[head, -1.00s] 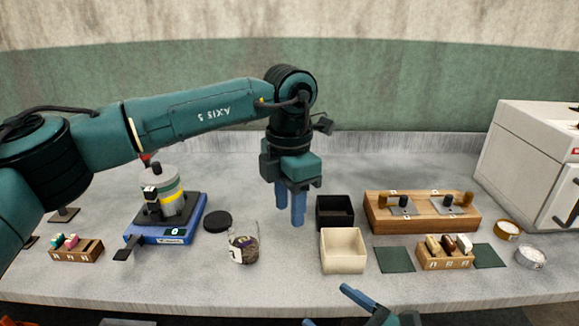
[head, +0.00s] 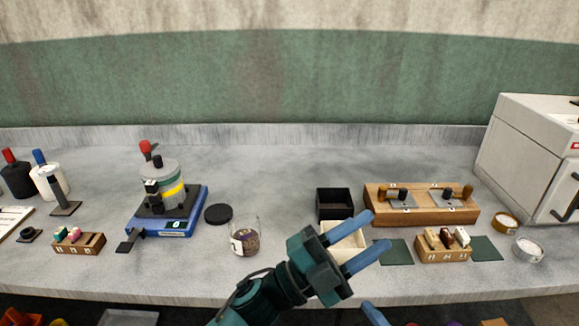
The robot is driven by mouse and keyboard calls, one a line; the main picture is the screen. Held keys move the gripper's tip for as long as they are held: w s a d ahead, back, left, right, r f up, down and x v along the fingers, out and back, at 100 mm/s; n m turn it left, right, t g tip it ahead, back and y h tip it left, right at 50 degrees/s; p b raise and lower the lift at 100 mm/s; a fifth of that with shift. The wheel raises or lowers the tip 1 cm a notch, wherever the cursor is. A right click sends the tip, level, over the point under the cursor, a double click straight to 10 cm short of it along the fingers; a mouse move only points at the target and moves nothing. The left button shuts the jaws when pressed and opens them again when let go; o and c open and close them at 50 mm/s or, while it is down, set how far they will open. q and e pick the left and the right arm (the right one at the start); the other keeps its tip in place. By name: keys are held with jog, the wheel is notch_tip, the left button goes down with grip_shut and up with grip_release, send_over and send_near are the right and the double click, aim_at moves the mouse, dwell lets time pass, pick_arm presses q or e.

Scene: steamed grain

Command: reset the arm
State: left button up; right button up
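My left gripper (head: 374,231) reaches in from the bottom middle, pointing up and to the right. Its two blue fingers are apart with nothing between them. It is in front of the cream box (head: 341,229), partly hiding it. My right gripper shows only as a blue finger (head: 374,314) at the bottom edge; the rest is out of frame.
A glass jar of dark grain (head: 245,238) stands left of my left gripper, with a black lid (head: 218,214) behind it. A blue scale (head: 170,226) bears a grey canister. A black box (head: 335,203), wooden holder (head: 420,206) and white machine (head: 530,155) stand to the right.

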pick_arm(q)
jog(key=a+f+n+t+y, duration=0.9)
jog(key=a+f+n+y, duration=0.6)
jog(key=f+n, duration=0.35)
jog(key=s+a+f+n+g+y, duration=0.4)
jog(key=s+a+f+n+g, duration=0.1)
jog(key=s+a+f, duration=0.5)
jog(key=shift+s+a+f+n+p, duration=0.15)
jog(key=shift+s+f+n+p, duration=0.15)
jog(key=shift+s+f+n, duration=0.5)
pick_arm(e)
jog(key=s+f+m+g+h, duration=0.1)
jog(key=s+f+m+g, duration=0.3)
jog(key=m, duration=1.1)
jog(key=s+f, duration=0.3)
jog(key=s, duration=0.1)
jog(key=shift+s+d+f+m+g+h, duration=0.2)
jog(key=shift+s+f+m+g+h, duration=0.1)
jog(key=shift+h, duration=0.1)
